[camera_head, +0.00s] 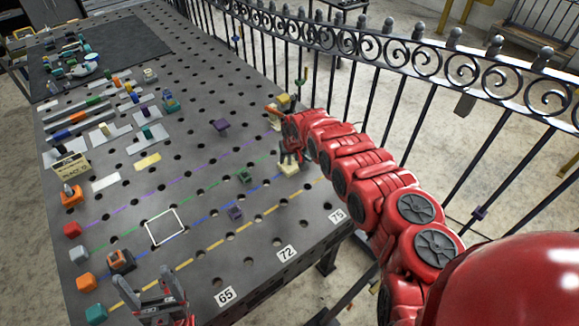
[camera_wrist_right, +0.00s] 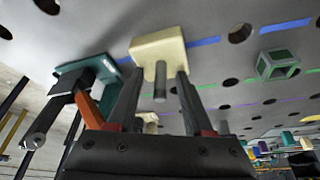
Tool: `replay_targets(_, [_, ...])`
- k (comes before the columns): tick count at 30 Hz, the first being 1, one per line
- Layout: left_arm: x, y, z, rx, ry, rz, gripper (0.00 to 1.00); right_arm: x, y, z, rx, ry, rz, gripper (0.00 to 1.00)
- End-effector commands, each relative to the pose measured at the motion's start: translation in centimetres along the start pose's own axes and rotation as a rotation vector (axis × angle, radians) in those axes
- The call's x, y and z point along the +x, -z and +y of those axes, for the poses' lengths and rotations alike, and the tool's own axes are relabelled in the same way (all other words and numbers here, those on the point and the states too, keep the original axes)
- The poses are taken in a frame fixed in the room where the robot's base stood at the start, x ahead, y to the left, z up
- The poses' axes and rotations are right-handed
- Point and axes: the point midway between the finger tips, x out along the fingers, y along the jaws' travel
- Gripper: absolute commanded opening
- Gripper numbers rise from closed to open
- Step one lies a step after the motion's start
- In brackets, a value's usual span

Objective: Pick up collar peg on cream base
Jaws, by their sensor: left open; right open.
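The cream base (camera_head: 288,171) sits on the perforated table near its far right edge, at my right gripper (camera_head: 290,153). In the right wrist view the cream base (camera_wrist_right: 158,45) carries a short grey peg (camera_wrist_right: 160,84). My right gripper (camera_wrist_right: 156,82) is open, with one finger on each side of the peg. I see a gap beside the peg and cannot tell if either finger touches the base. No collar can be made out. My left gripper (camera_head: 163,286) is open and empty over the table's near edge.
A teal block with a black and orange part (camera_wrist_right: 86,82) stands close left of my right gripper. A scroll-topped fence (camera_head: 400,60) runs behind. Several pieces crowd the table's left side.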

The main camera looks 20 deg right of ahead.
Motion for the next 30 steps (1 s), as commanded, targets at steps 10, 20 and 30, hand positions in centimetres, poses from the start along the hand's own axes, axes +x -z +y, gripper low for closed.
replay_targets(10, [0.00, 0.00, 0.00, 0.000, 0.000, 0.000, 0.79, 0.01, -0.05, 0.00, 0.000, 0.000, -0.001, 0.06])
replay_targets(20, [0.00, 0.00, 0.00, 0.000, 0.000, 0.000, 0.79, 0.01, -0.07, 0.01, 0.000, 0.000, -0.002, 0.00])
replay_targets(30, [0.00, 0.00, 0.00, 0.000, 0.000, 0.000, 0.79, 0.02, -0.09, 0.02, 0.001, 0.000, -0.002, 0.00])
